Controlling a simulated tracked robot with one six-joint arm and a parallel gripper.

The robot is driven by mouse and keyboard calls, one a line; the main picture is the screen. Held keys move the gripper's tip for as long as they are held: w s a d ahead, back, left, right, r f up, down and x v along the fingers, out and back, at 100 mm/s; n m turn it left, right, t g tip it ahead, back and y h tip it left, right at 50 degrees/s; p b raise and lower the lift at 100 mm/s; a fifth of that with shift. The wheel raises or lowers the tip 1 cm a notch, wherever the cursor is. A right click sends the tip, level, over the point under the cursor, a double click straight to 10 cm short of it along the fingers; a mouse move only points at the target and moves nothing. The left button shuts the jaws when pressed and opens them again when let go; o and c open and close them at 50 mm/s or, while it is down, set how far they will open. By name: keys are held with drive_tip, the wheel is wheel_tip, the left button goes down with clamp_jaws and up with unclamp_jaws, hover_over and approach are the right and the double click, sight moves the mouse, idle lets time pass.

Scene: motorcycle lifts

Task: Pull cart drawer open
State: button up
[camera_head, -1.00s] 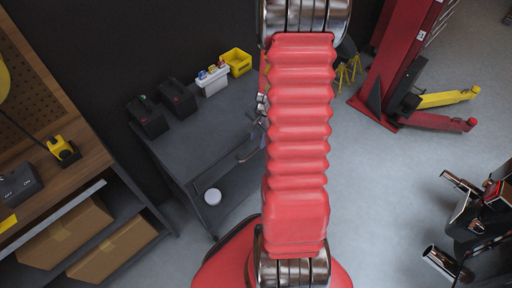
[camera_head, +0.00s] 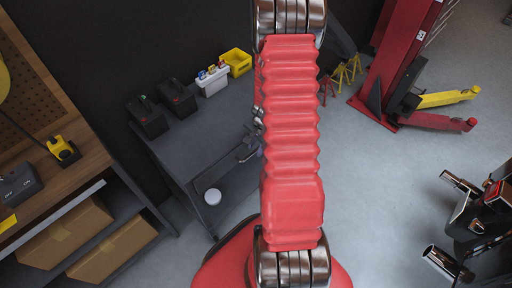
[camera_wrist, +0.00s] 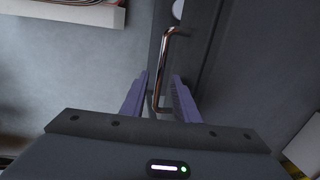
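The dark grey cart (camera_head: 205,135) stands left of my arm in the head view. Its drawer front (camera_wrist: 197,45) shows in the wrist view with a copper-toned bar handle (camera_wrist: 165,52). My gripper (camera_wrist: 160,77) is open, with its two purple fingers on either side of the handle's near end. I see gaps between the fingers and the bar, so it does not look clamped. In the head view my gripper (camera_head: 248,150) is small at the cart's front edge, partly hidden by my red arm. How far the drawer is out cannot be told.
Two black batteries (camera_head: 176,97), a white caddy (camera_head: 212,80) and a yellow bin (camera_head: 236,62) stand on the cart top. A wooden workbench (camera_head: 85,160) is at left. A red lift post (camera_head: 400,50) and a motorcycle (camera_head: 480,215) are at right, with clear floor between.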

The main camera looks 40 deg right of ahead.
drive_tip(key=shift+c, duration=0.4)
clamp_jaws()
